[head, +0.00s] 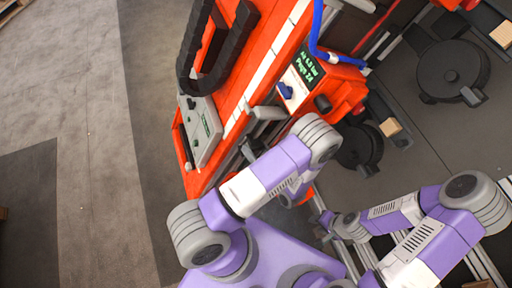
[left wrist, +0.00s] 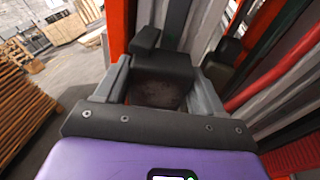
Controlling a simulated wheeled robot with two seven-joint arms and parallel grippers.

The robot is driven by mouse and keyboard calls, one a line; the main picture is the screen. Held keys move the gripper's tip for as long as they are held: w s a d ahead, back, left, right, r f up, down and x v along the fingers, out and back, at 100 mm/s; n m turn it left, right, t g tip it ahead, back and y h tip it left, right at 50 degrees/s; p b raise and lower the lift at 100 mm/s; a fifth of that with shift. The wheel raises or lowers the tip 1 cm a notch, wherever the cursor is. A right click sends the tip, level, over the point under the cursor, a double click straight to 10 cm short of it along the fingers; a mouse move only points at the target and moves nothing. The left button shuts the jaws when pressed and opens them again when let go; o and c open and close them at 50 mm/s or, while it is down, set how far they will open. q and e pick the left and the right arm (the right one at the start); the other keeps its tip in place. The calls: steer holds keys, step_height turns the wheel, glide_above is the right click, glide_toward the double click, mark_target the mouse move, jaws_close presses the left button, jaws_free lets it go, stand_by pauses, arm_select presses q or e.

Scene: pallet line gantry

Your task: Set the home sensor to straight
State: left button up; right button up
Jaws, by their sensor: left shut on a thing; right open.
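In the left wrist view a dark block with a raised tab (left wrist: 162,72), apparently the home sensor, sits between the two grey fingers of my left gripper (left wrist: 158,93). The fingers are shut on its sides. It looks roughly lined up with the gripper, but its exact angle to its mount cannot be told. In the head view my left arm reaches over the orange machine's lower edge, and its elbow hides the gripper and the sensor. My right gripper (head: 326,219) is small and partly hidden at the lower middle of the head view, open and apart from the sensor.
The orange gantry frame (head: 275,60) carries a grey button panel (head: 203,130), a black cable chain (head: 190,60), a green display (head: 308,68) and a blue knob (head: 285,90). Black round units (head: 452,70) stand at the right. Bare floor (head: 80,120) lies left. Rails flank my left gripper closely.

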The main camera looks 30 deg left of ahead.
arm_select(q)
steer(key=shift+s+r+m+t+h+p, duration=0.15)
steer(key=shift+m+t+h+p, duration=0.15)
steer(key=shift+m+t+h, duration=0.15)
steer(key=shift+s+r+m+t+h+p, duration=0.1)
steer(key=shift+m+t+h+p, duration=0.25)
steer(key=shift+m+h, duration=0.1)
steer(key=shift+d+f+m+h, duration=0.1)
steer(key=shift+f+m+h, duration=0.05)
steer(key=shift+m+h, duration=0.2)
steer(key=o, duration=1)
steer(key=shift+c, duration=0.2)
steer(key=v, duration=0.7)
steer(key=shift+s+d+p, duration=0.2)
steer(key=shift+s+p, duration=0.1)
